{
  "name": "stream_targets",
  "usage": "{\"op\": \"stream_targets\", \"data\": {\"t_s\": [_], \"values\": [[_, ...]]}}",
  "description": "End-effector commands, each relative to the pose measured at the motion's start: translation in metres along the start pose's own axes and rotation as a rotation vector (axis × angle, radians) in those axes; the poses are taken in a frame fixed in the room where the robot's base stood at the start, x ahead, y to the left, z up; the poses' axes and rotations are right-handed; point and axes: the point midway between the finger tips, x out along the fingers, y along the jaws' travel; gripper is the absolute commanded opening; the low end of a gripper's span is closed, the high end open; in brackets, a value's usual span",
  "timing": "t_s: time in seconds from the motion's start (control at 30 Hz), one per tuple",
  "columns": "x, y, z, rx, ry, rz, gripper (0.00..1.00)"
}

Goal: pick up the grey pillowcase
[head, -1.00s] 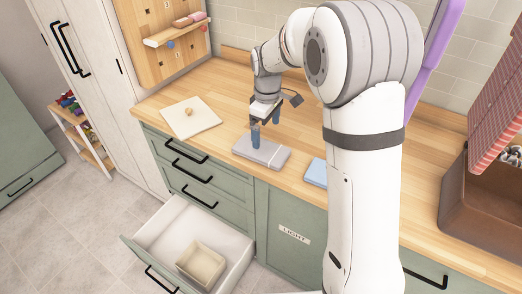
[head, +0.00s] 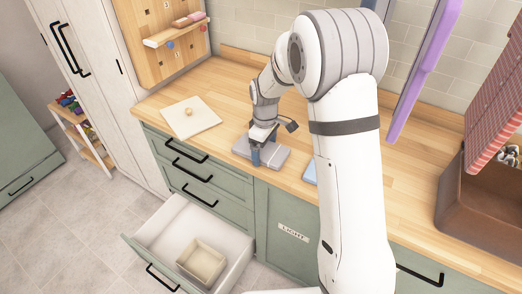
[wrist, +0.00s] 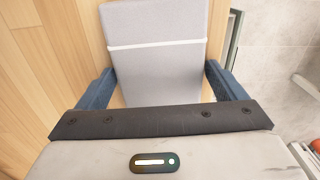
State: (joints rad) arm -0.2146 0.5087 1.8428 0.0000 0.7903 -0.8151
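The grey pillowcase (head: 276,157) lies folded flat on the wooden counter near its front edge. It fills the upper middle of the wrist view (wrist: 158,72), with a pale band across it. My gripper (head: 257,158) is low over the pillowcase in the head view and hides part of it. In the wrist view, my gripper (wrist: 160,74) is open, with one blue finger on each side of the pillowcase. Whether the fingers touch its sides I cannot tell.
A light blue folded cloth (head: 309,173) lies to the right, partly behind my arm. A cream board (head: 191,116) with a knob lies to the left. Below, an open drawer (head: 232,246) holds a beige bin (head: 203,262). A brown box (head: 475,205) stands at right.

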Motion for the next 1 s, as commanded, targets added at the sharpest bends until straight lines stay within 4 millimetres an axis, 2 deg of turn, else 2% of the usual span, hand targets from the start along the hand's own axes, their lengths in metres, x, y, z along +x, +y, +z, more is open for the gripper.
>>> {"op": "stream_targets", "data": {"t_s": [0.07, 0.4, 0.67, 0.77, 1.0], "values": [[0.000, 0.000, 0.000, 0.000, 0.000, 0.000, 0.84], [0.000, 0.000, -0.001, -0.001, 0.000, 0.000, 0.56], [-0.003, 0.000, -0.001, -0.001, 0.001, 0.001, 0.56], [-0.015, 0.001, -0.002, -0.001, 0.004, 0.004, 0.56], [-0.062, 0.000, -0.002, -0.002, 0.005, 0.005, 0.56]]}}
